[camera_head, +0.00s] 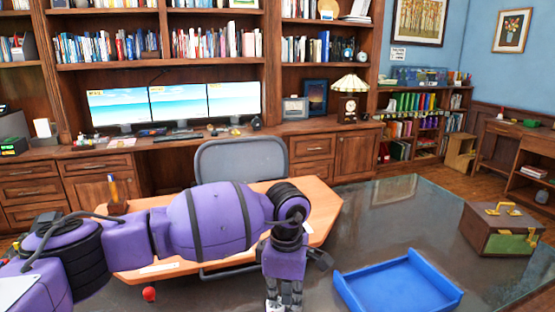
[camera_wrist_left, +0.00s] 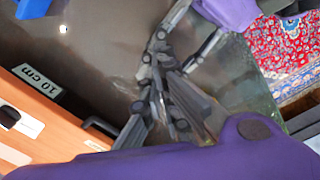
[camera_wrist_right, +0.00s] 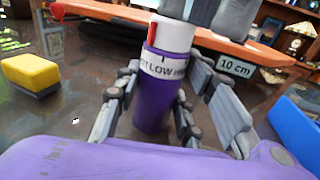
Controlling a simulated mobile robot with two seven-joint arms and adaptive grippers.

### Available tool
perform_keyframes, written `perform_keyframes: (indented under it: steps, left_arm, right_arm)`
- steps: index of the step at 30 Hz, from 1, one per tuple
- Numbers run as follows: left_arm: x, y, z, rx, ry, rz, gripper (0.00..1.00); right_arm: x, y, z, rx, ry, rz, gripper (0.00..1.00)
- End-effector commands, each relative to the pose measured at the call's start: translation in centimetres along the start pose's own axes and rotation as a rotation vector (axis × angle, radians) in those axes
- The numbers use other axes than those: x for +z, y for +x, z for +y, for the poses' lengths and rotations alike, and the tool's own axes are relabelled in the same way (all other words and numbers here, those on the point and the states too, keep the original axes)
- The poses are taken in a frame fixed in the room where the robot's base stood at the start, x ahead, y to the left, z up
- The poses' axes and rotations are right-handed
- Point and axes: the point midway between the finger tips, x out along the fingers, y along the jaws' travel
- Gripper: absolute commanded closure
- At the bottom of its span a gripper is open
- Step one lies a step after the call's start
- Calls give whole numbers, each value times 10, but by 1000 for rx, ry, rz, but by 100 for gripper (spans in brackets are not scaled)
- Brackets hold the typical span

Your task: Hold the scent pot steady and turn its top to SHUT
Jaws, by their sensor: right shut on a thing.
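The scent pot (camera_wrist_right: 153,97) is a purple cylinder with a white top (camera_wrist_right: 171,36), upright in the right wrist view. A white band around it reads partly "T LOW HI". A red mark on the top stands near the gap between the "T" and "LOW". My right gripper (camera_wrist_right: 158,112) is shut on the pot's body, a finger on each side. My left gripper (camera_head: 284,303) points down at the lower edge of the head view. Its grey fingers also show just above the white top; whether they touch it is unclear. The left wrist view does not show the pot clearly.
An orange tabletop (camera_head: 325,215) lies behind my left arm. A blue tray (camera_head: 395,285) and a brown case (camera_head: 500,230) stand to the right. A yellow block (camera_wrist_right: 30,72) and a "10 cm" sign (camera_wrist_right: 235,67) are near the pot. A red ball (camera_head: 149,294) is at front left.

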Motion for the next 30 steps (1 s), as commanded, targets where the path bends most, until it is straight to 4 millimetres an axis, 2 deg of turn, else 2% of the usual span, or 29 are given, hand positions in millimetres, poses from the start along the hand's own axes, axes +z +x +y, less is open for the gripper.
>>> perform_keyframes:
  steps: [1,8,11,22,30]
  left_arm:
    - [2,11,-8,-24,4,4,100]
    - [9,9,-9,-24,6,0,100]
    - [9,2,-8,-23,6,-1,100]
    - [8,-47,-4,-10,3,-1,100]
    - [7,-55,-4,-11,3,-1,100]
  right_arm:
    - [-2,0,-2,-4,0,2,96]
    - [-1,1,-1,-3,-2,1,96]
    - [-1,1,-1,-2,-3,0,96]
    - [-2,0,0,-2,-2,3,96]
    - [-3,0,0,-1,-1,4,96]
